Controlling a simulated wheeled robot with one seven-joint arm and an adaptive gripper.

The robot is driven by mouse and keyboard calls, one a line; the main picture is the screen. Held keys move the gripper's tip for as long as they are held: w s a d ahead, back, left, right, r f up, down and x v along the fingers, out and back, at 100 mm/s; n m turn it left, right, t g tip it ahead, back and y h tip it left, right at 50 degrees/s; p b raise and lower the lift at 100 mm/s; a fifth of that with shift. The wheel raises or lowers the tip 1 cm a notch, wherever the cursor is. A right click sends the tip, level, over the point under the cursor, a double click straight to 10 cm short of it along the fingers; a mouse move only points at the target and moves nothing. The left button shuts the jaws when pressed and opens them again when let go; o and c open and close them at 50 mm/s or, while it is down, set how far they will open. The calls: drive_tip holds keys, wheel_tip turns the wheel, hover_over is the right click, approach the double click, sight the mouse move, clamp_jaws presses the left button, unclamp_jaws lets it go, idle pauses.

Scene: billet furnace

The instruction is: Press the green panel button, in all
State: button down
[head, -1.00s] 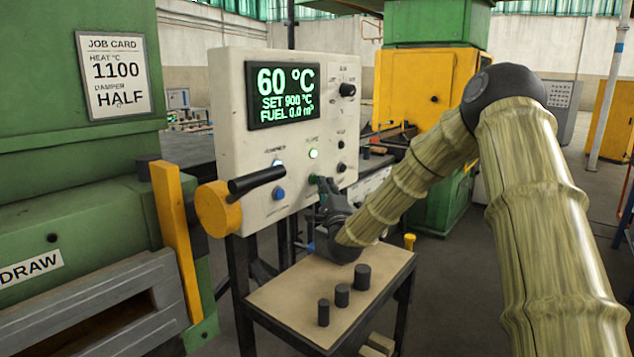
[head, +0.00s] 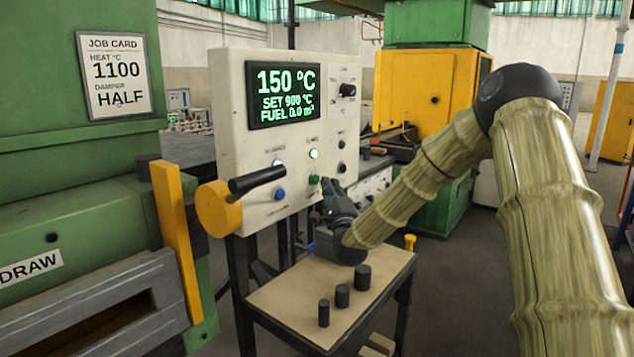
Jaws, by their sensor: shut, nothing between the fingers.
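The green button (head: 314,180) sits low on the white control panel (head: 228,120), under a lit pale green lamp (head: 313,154). My gripper (head: 330,188) is shut and empty, just right of the green button and in front of the panel. The button's face shows clear of the fingers, with a small gap between them in the picture. The panel display (head: 286,93) reads 150 °C, SET 900 °C, FUEL 0.0 m³.
A blue button (head: 279,194) and a black lever on a yellow hub (head: 217,208) are at the panel's left. Black knobs (head: 347,90) line its right side. Below my gripper, a small table (head: 290,295) bears three dark cylinders (head: 342,295). A job card (head: 112,75) reads 1100, HALF.

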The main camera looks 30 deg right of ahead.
drive_tip(key=s, duration=0.1)
drive_tip(key=s+d, duration=0.1)
drive_tip(key=s, duration=0.1)
drive_tip(key=s+d, duration=0.1)
drive_tip(key=shift+s, duration=0.3)
idle(0.9)
